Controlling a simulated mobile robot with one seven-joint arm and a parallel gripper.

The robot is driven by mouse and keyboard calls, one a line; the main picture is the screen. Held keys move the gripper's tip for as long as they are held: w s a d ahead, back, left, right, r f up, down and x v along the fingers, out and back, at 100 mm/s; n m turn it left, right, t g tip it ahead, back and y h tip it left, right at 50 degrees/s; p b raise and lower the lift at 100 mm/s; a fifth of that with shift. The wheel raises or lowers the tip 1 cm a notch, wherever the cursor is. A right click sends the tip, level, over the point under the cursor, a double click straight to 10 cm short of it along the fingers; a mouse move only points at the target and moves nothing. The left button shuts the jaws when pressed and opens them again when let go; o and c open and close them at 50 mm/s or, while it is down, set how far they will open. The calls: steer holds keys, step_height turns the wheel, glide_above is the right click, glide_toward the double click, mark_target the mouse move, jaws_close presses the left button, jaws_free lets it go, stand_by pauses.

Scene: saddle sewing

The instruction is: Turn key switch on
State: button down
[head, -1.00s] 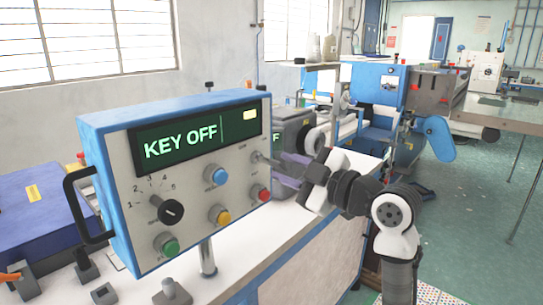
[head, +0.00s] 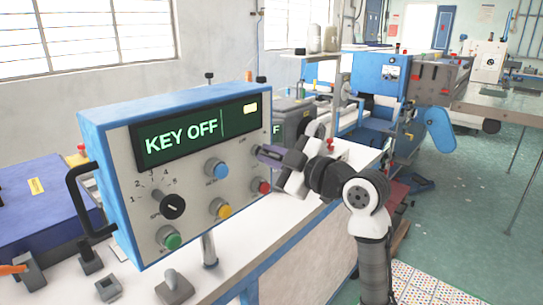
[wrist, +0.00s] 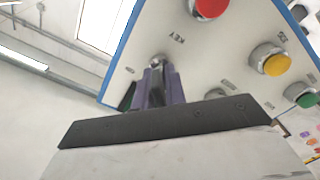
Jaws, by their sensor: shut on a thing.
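The control box (head: 165,103) is blue with a grey front panel, and its display (head: 193,136) reads "KEY OFF". The key switch (wrist: 157,62) is at the panel's upper right in the head view, mostly hidden there by my gripper (head: 262,152). In the wrist view my gripper (wrist: 158,84) has its purple fingers closed around the key at the panel. How far the key is turned cannot be told.
The panel also carries a black selector knob (head: 172,206), a blue button (head: 216,168), a red button (head: 261,186), a yellow button (head: 220,208) and a green button (head: 168,237) close by. A white bench (head: 265,235) lies below. Blue machines (head: 375,85) stand behind.

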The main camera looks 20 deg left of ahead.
steer(key=shift+m, duration=0.4)
steer(key=m+p, duration=0.1)
steer(key=m, duration=0.2)
steer(key=shift+m, duration=0.4)
steer(key=m+p, duration=0.1)
steer(key=m, duration=0.3)
steer(key=shift+r+m+p, duration=0.1)
steer(key=shift+m+p, duration=0.2)
steer(key=shift+p, duration=0.1)
steer(key=m+p, duration=0.3)
steer(key=m, duration=0.2)
steer(key=shift+w, duration=0.1)
steer(key=shift+m+p, duration=1.35)
steer(key=shift+m, duration=0.65)
steer(key=c, duration=1.6)
jaws_free()
steer(key=shift+o, duration=0.2)
